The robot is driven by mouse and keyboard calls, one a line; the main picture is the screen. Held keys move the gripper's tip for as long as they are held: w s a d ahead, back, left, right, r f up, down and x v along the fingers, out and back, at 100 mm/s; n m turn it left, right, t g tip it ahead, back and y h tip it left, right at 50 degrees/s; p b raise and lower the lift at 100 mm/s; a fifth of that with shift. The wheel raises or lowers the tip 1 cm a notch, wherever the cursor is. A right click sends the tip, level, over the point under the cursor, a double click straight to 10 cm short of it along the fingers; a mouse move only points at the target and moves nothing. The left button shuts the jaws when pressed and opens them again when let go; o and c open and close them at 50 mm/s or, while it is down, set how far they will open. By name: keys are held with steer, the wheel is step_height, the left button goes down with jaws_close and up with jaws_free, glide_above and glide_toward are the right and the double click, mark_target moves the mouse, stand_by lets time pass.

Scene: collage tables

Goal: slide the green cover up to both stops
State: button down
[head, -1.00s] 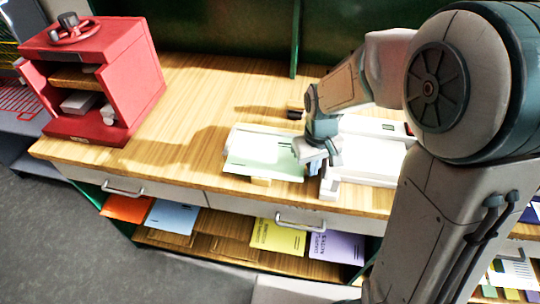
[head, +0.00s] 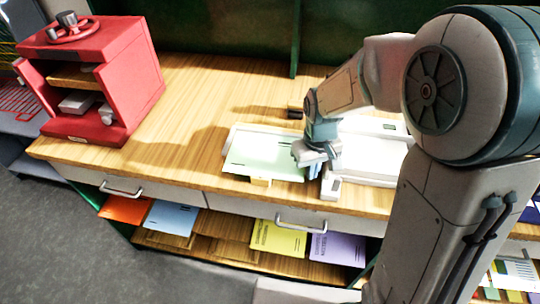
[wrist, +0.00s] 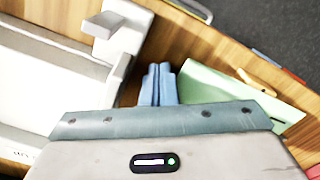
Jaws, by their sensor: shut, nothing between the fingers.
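The pale green cover (head: 268,153) lies flat on a white tray (head: 226,152) on the wooden table. White rim shows along its left and back sides. My gripper (head: 315,172) is low at the right end of the cover, its fingers shut and empty. In the wrist view the blue fingertips (wrist: 158,78) are together, and the green cover (wrist: 215,88) lies close to their right; I cannot tell whether they touch. My gripper's body hides part of the cover there. I cannot clearly make out the two stops.
A white device (head: 370,158) stands right of my gripper, with a raised white block (head: 331,187) at its near corner. A small tan tab (head: 260,181) shows at the cover's front edge. The table between is clear.

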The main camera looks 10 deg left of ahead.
steer(key=shift+a, duration=0.25)
steer(key=shift+a, duration=0.5)
steer(key=shift+d, duration=0.6)
step_height(320, 180, up, 7)
steer(key=p, duration=0.5)
